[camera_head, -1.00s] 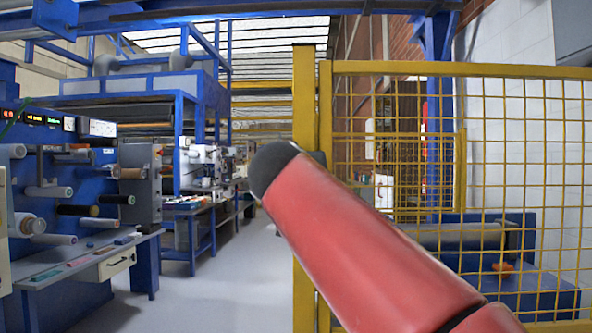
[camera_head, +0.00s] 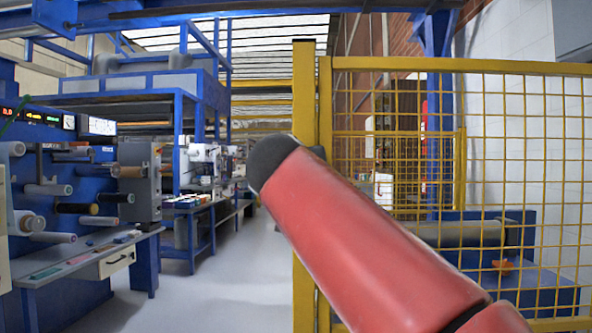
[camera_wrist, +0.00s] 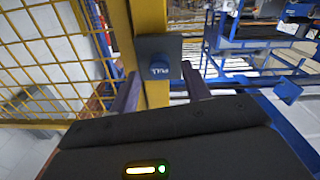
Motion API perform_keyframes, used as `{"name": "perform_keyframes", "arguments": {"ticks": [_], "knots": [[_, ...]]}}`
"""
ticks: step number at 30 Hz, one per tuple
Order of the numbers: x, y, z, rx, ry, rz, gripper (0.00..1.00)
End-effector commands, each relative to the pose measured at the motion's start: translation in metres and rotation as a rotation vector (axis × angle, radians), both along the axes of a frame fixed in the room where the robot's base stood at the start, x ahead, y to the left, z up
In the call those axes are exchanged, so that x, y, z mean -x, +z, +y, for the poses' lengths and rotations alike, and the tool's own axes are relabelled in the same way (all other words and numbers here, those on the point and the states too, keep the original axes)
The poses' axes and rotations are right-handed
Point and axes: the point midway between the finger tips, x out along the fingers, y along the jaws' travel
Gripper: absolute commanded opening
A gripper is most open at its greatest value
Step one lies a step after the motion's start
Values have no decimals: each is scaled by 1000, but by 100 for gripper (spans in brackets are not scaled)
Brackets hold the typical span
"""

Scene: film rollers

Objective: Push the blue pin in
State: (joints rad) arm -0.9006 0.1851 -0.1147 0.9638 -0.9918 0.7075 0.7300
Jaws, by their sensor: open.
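The blue pin (camera_wrist: 158,67) shows in the wrist view, with the word PULL on its face. It sits in a dark square plate (camera_wrist: 146,47) on a yellow post (camera_wrist: 150,16). My gripper (camera_wrist: 160,90) is open, with one dark finger on each side of the post, below the pin in the picture. Nothing is between the fingers except the view of the post and pin. I cannot tell whether the fingers touch the post. In the head view my red arm reaches toward the yellow post (camera_head: 304,90), and the gripper and pin are hidden behind it.
A yellow mesh fence (camera_head: 400,63) spans the right side, with a blue machine with a roller (camera_head: 540,285) behind it. A blue machine with several rollers (camera_head: 85,185) and a workbench (camera_head: 80,258) stand at left. Grey floor (camera_head: 225,270) between is clear.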

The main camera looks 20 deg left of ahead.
Motion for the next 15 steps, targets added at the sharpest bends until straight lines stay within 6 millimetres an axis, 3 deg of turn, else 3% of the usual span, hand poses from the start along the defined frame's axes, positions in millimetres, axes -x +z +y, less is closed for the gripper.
{"name": "perform_keyframes", "arguments": {"ticks": [7,15], "knots": [[42,-3,-9,-1,2,-3,48],[58,-1,-12,1,0,-1,48]]}}
